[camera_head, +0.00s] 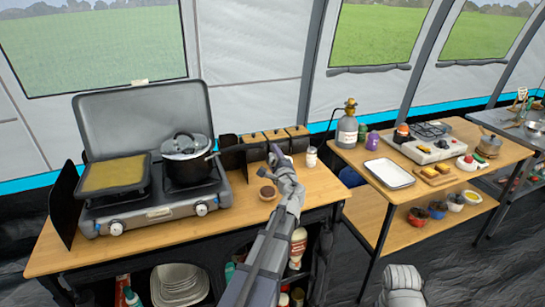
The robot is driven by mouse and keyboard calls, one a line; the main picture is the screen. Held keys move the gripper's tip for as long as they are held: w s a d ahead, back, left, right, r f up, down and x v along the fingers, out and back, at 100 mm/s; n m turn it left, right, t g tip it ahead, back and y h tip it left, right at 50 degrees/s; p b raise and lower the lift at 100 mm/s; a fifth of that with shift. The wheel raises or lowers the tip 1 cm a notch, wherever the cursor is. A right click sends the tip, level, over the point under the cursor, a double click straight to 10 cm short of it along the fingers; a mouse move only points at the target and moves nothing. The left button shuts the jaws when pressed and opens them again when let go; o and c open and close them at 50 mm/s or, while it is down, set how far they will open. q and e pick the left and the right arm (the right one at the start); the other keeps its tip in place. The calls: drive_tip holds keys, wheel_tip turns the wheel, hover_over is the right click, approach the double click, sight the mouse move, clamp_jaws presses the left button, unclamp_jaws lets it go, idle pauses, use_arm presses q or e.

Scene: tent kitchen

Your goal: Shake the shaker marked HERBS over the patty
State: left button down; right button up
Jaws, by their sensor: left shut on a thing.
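My left gripper (276,154) is above the wooden counter, right of the stove and near the counter's back. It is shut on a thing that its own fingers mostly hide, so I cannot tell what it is. A small whitish shaker-like jar (312,158) stands upright just right of the gripper; no marking on it is readable. A small round brown thing (267,192) sits on the counter in front of the gripper; I cannot tell whether it is the patty or a small bowl.
A two-burner stove (150,213) with open lid, yellowish griddle (115,173) and dark pot (188,160) fills the counter's left. Wooden-topped boxes (275,135) line the back. A second table to the right holds a white tray (389,174) and a gas bottle (347,130).

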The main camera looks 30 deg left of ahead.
use_arm(q)
drive_tip(key=n, duration=0.5)
drive_tip(key=shift+s+a+f+b, duration=0.1)
drive_tip(key=shift+s+f+b, duration=0.05)
drive_tip(key=shift+f+b, duration=0.2)
drive_tip(key=n, duration=0.7)
drive_tip(key=shift+a+f, duration=0.1)
drive_tip(key=shift+f, duration=0.15)
wheel_tip(320, 180, up, 4)
drive_tip(key=p, duration=0.4)
drive_tip(key=shift+s+r, duration=0.1)
drive_tip(key=shift+r, duration=0.15)
wheel_tip(320, 180, down, 4)
drive_tip(key=b, duration=0.4)
drive_tip(key=shift+f, duration=0.25)
